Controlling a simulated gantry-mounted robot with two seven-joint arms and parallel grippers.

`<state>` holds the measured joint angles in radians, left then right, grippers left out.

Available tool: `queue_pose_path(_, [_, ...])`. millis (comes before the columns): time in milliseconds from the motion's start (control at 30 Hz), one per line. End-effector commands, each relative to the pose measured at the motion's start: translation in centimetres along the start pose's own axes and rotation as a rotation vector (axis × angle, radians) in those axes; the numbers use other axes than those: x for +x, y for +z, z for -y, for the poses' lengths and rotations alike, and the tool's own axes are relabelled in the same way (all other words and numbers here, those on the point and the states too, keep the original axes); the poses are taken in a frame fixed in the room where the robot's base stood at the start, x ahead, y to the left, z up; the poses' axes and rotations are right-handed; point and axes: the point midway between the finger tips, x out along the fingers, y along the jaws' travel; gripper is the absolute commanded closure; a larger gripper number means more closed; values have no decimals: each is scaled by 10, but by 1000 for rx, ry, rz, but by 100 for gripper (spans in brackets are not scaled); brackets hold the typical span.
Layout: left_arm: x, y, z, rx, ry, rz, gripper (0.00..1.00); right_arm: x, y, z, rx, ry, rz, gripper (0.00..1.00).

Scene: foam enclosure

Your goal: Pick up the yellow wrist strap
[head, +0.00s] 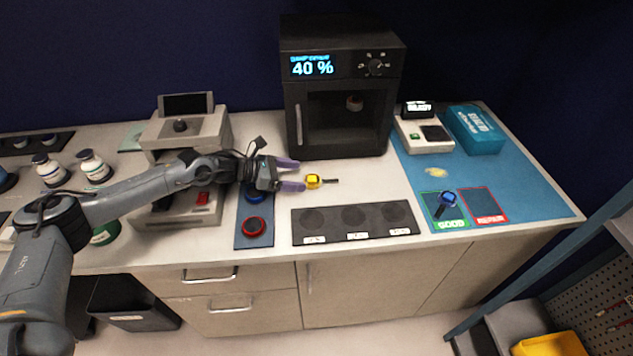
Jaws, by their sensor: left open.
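The yellow wrist strap (314,181) lies on the pale bench in front of the black oven, with its dark band stretching to the right. My left gripper (292,174) comes in from the left with its two purple fingertips open. The fingertips are just left of the yellow strap, one on its far side and one on its near side. I cannot tell whether they touch it. My right gripper is not in view.
A black oven (342,90) reading 40 % stands behind. A dark tray with three round recesses (332,237) lies in front. A blue mat (505,190) at right holds a blue wrist strap (447,199) on the green GOOD area and a blue box (474,128).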

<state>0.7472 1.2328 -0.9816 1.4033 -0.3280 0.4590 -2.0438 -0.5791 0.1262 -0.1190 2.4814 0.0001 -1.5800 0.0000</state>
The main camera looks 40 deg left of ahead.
Motion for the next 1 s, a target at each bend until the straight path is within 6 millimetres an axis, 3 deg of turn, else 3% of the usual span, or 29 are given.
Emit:
queue_pose_path(400, [47,-5,2,-1,-1,1,16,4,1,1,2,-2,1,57])
queue_pose_path(733, [50,-5,1,-1,0,0,16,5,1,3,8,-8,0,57])
queue_pose_path(1000, [50,-5,1,-1,0,0,57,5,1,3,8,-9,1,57])
